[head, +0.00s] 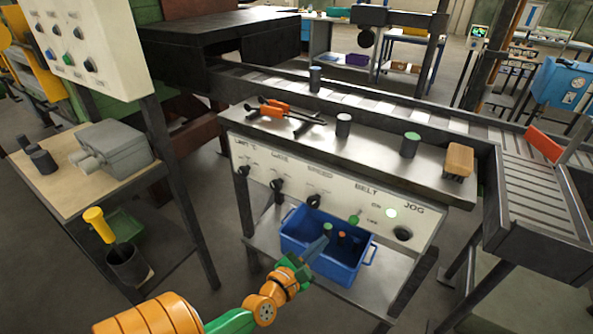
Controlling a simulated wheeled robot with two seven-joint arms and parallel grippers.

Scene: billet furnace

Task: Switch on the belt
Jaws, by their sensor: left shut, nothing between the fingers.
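The control panel (335,180) is a white sloped face along the front of the metal bench, with several black knobs. Under the word BELT sits a small switch with a green lever (355,217); its tip tilts up and to the right. My left gripper (322,243) is shut and empty. It is below and left of the belt switch, apart from it in the picture, in front of the blue bin. My right gripper is not in view.
The blue bin (311,262) with several small parts stands on the shelf under the panel. On the bench top are orange-handled tongs (275,108), cylinders (410,145) and a brown brush-like block (458,160). A roller conveyor (540,190) runs behind and right.

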